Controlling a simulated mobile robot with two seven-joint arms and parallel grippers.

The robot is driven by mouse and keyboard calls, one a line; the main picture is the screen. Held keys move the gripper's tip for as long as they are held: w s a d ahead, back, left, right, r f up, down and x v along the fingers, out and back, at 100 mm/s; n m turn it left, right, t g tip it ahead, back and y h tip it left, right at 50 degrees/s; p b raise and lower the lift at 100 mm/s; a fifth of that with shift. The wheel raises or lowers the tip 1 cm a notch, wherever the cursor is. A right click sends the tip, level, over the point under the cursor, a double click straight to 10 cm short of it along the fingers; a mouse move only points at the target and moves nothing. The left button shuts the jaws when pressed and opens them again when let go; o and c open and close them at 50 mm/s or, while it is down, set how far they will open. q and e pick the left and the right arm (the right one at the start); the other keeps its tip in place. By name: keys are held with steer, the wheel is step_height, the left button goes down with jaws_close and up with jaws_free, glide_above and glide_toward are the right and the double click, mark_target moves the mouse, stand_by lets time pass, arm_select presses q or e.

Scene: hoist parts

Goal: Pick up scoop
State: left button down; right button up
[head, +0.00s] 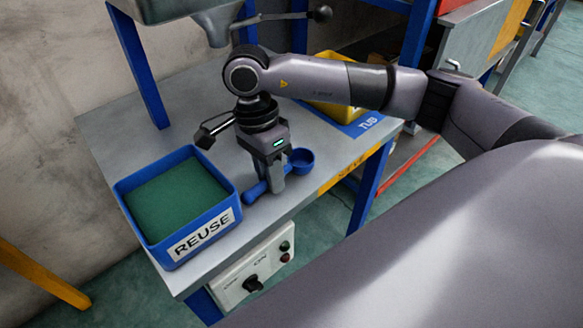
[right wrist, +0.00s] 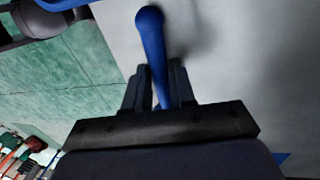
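The blue scoop has a round cup (head: 301,160) and a handle (head: 255,192) with a rounded end. It is at the front part of the grey bench; I cannot tell whether it rests on the top or is slightly raised. My right gripper (head: 271,180) points down over the handle and hides its middle. In the right wrist view the handle (right wrist: 152,45) runs between the two dark fingers (right wrist: 160,88), which are close against both sides. The cup is out of that view. My left gripper is not in view.
A blue REUSE bin (head: 205,235) with green contents stands left on the bench (head: 110,135). A yellow tub (head: 335,112) is at the back right, partly behind my arm. A grey hopper spout (head: 215,25) hangs above. A control box (head: 255,272) is on the bench front.

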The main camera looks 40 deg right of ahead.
jaws_close()
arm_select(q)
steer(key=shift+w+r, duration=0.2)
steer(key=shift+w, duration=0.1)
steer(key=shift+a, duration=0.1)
arm_select(e)
steer(key=shift+r, duration=0.15)
